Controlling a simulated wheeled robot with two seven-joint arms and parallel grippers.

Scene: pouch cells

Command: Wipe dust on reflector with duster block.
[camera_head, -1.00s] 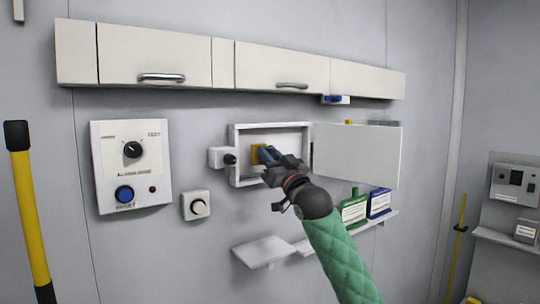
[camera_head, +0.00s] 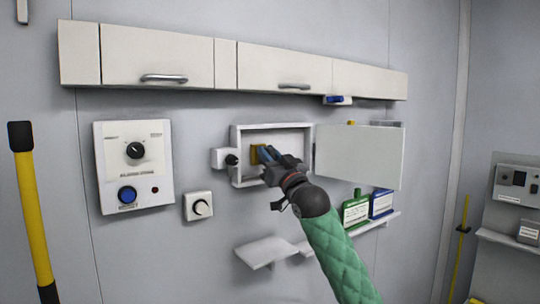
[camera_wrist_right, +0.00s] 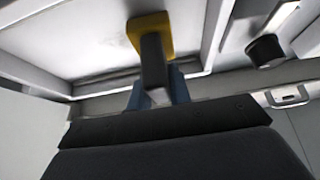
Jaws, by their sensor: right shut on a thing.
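The duster block (camera_wrist_right: 150,28) has a yellow pad and a grey handle. My right gripper (camera_head: 266,154) is shut on the handle, with its blue fingers on either side of it in the right wrist view (camera_wrist_right: 157,92). The yellow pad also shows in the head view (camera_head: 257,155), inside the open white wall box (camera_head: 238,137). The reflector (camera_wrist_right: 75,35) looks like the pale back panel of the box. The pad is at this panel, but contact is unclear. A faint grey smudge shows low on the panel. My left gripper is not in view.
The box door (camera_head: 358,157) stands open to the right. A small unit with a black knob (camera_head: 231,159) is left of the box. A shelf (camera_head: 266,252) and green (camera_head: 356,210) and blue (camera_head: 380,203) containers lie below. Cabinets (camera_head: 285,68) run above.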

